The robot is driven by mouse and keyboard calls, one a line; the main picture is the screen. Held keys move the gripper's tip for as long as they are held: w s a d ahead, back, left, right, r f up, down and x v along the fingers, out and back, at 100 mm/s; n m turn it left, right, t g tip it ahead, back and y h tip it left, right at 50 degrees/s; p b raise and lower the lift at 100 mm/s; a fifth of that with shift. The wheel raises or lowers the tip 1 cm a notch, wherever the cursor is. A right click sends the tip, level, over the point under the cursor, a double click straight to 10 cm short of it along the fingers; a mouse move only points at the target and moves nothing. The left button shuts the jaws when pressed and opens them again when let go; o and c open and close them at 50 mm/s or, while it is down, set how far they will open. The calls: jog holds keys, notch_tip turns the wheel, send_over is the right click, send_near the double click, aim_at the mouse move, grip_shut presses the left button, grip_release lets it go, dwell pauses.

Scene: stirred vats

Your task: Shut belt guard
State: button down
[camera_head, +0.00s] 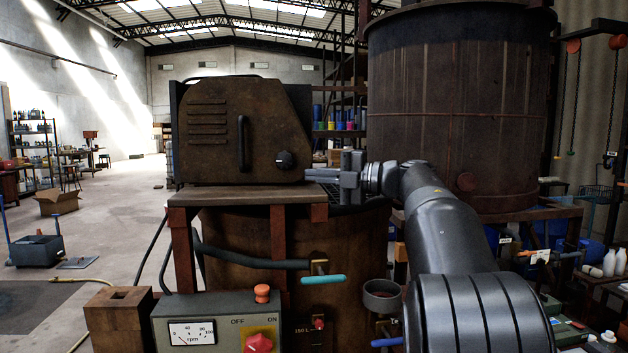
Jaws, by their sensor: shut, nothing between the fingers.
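The belt guard (215,135) is a rusty brown metal panel with slots at its upper left, a dark vertical handle (242,143) and a black knob (284,160) near its lower right. It stands upright on a bench-like frame (245,194) above a rusty vat. A dark housing shows behind its left and right edges. I cannot tell whether the guard sits fully against it. My gripper (312,176) is shut and empty, its fingers pointing left. It appears just right of the guard's lower right corner; whether it touches is unclear.
A grey control box (222,325) with an rpm dial and red knob stands low in front. A pipe with a turquoise-handled valve (323,279) juts out below the frame. A large rusty tank (460,110) rises behind my arm. Open floor (115,205) lies at left.

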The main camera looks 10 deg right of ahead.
jog(key=w, duration=0.4)
jog(key=shift+w+d, duration=0.35)
jog(key=shift+w, duration=0.05)
jog(key=shift+w+r, duration=0.15)
jog(key=shift+w, duration=0.3)
